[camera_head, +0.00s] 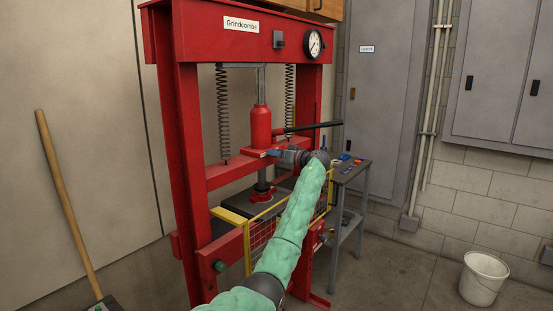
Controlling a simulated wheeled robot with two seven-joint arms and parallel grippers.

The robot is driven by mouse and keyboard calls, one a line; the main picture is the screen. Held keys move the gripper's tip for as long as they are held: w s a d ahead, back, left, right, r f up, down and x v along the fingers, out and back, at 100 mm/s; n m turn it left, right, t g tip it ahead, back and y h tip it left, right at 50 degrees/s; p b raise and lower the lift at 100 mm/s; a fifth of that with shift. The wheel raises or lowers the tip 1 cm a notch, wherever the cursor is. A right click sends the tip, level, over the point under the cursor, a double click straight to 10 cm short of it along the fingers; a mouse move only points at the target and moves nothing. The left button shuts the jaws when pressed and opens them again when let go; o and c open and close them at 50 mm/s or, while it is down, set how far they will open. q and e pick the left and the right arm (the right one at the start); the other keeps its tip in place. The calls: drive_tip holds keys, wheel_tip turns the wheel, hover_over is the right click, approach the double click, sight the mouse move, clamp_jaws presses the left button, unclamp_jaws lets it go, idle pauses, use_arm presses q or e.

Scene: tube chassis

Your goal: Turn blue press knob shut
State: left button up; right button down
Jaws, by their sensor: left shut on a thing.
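The red press (188,120) stands in the middle with a red bottle jack (261,126) on its crossbeam. A small patch of blue, the blue press knob (273,153), shows at the jack's foot on the right. My left gripper (279,155) reaches it from the right, at the end of my green-sleeved arm, and is shut on the knob. The fingers are small here and the gripper hides part of the knob, so its turn angle cannot be told. My right gripper is out of view.
A black lever (310,127) sticks out right of the jack, just above my gripper. A yellow-framed mesh guard (262,232) is behind my arm. A grey side table (350,172) with small items stands right. A white bucket (483,279) stands on open floor.

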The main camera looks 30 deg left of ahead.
use_arm(q)
drive_tip(key=shift+m, duration=2.4)
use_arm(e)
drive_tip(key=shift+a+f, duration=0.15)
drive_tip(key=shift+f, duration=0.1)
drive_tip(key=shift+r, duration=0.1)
use_arm(q)
drive_tip(key=shift+r, duration=0.1)
drive_tip(key=o, duration=1)
drive_tip(key=shift+w, duration=0.1)
drive_tip(key=shift+c, duration=0.2)
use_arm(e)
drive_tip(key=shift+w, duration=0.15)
use_arm(q)
drive_tip(key=d+b, duration=0.2)
drive_tip(key=d, duration=0.5)
drive_tip(key=shift+s+d, duration=0.3)
drive_tip(key=shift+d, duration=0.1)
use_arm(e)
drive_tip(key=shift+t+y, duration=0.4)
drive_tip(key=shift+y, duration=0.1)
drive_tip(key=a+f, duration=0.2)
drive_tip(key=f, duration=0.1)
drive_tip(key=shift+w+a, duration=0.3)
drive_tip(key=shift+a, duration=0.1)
